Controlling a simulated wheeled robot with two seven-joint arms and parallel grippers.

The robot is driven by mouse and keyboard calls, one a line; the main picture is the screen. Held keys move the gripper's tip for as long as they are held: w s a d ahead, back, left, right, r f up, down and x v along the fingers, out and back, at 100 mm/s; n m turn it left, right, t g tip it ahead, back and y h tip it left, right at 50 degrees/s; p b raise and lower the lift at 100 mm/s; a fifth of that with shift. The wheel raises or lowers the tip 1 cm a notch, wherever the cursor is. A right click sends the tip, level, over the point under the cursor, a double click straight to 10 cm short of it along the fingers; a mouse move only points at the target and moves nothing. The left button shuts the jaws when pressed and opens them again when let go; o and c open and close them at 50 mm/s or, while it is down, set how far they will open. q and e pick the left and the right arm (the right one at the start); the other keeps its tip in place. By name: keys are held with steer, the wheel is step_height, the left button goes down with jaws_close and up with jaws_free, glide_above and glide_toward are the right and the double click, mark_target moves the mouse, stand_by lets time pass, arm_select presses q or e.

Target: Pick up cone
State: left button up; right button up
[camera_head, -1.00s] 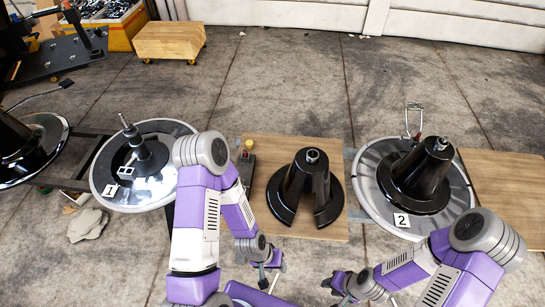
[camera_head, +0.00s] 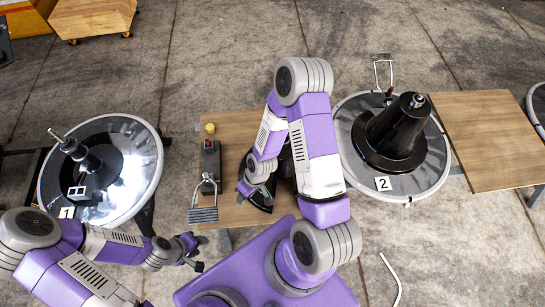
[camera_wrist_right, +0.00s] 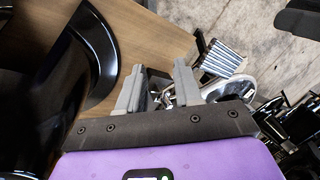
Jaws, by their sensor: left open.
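A black cone with a slot in its side stands on a wooden board, mostly hidden behind my right arm in the head view; part of its base (camera_head: 262,201) shows. It is large and glossy at the left of the right wrist view (camera_wrist_right: 75,75). A second black cone (camera_head: 400,128) stands upright on the round plate marked 2. My right gripper (camera_head: 250,188) is beside the slotted cone; in the wrist view its fingers (camera_wrist_right: 157,90) are apart, with no cone between them. My left gripper (camera_head: 192,248) is open and empty, below the board's left end.
The wooden board (camera_head: 225,125) also carries a metal pedal (camera_head: 204,195) and a yellow-topped part (camera_head: 210,143). Round plate 1 (camera_head: 140,165) with a post is at left. An empty wooden board (camera_head: 490,140) is at right.

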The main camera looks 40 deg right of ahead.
steer(key=w+d+r+n+h+b, duration=0.1)
steer(key=w+d+r+n, duration=0.35)
steer(key=d+n, duration=0.2)
steer(key=w+d+r+n+h+b, duration=0.1)
steer(key=w+d+r+n+h, duration=0.15)
steer(key=d+r+n, duration=0.4)
steer(key=w+d+r+n+h+b, duration=0.1)
steer(key=w+d+r+n, duration=0.25)
steer(key=d, duration=0.55)
steer(key=shift+n+g+y, duration=0.25)
steer(key=shift+n+g, duration=0.05)
steer(key=shift+n, duration=0.15)
step_height(320, 180, down, 8)
steer(key=b, duration=0.3)
steer(key=shift+r, duration=0.2)
steer(key=shift+c, duration=0.4)
jaws_close()
steer(key=shift+r, duration=0.1)
